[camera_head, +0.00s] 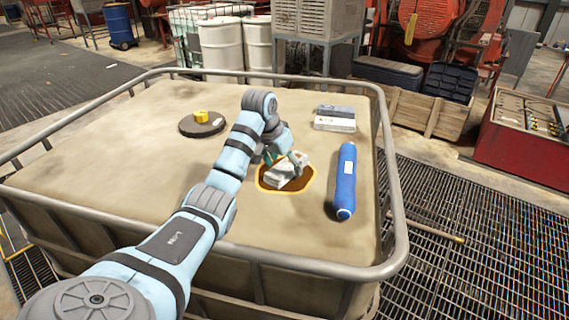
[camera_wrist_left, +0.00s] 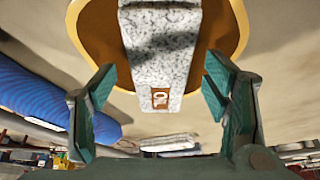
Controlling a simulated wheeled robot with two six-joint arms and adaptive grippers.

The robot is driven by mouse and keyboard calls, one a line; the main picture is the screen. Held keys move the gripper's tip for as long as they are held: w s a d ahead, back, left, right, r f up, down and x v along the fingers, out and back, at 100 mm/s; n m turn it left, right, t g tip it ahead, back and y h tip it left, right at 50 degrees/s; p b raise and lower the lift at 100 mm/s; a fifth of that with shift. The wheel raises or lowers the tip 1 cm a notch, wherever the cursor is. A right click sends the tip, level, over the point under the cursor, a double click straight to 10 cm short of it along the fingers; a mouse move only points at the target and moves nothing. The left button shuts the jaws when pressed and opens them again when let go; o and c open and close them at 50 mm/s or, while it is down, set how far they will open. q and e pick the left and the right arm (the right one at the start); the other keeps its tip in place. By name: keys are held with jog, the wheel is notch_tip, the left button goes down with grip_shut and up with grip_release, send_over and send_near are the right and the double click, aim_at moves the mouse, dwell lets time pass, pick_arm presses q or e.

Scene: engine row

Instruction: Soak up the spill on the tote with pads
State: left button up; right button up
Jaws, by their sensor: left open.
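The tote (camera_head: 130,150) is a large tan container with a grey tube rim. A brown spill with a yellowish edge (camera_head: 264,189) lies on its top, right of centre; it also shows in the left wrist view (camera_wrist_left: 93,35). Grey-white speckled pads (camera_head: 285,176) lie on the spill. In the left wrist view one pad (camera_wrist_left: 160,50) with a small brown label sits between the open fingers. My left gripper (camera_head: 282,158) is open just above the pads, partly hidden by its own wrist. My right gripper is not in view.
A blue cylinder (camera_head: 346,180) lies right of the spill. A white-and-grey pack (camera_head: 335,122) lies behind it. A dark round lid with a yellow cap (camera_head: 201,118) is at the back left. The tote's left half is mostly clear. The raised rim (camera_head: 389,150) surrounds the top.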

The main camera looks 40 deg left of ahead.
aim_at(285, 165)
pick_arm(q)
jog(key=shift+r, duration=0.25)
jog(key=v, duration=0.3)
jog(key=shift+r, duration=0.25)
jog(key=shift+s+a+r, duration=0.1)
jog(key=shift+s+r, duration=0.1)
jog(key=shift+s, duration=0.35)
jog(key=shift+s+r, duration=0.15)
jog(key=shift+s, duration=0.35)
jog(key=s, duration=1)
jog(key=shift+s, duration=0.45)
jog(key=shift+w+d, duration=0.15)
jog(key=shift+d, duration=0.1)
jog(key=shift+w+d, duration=0.1)
jog(key=shift+w, duration=0.05)
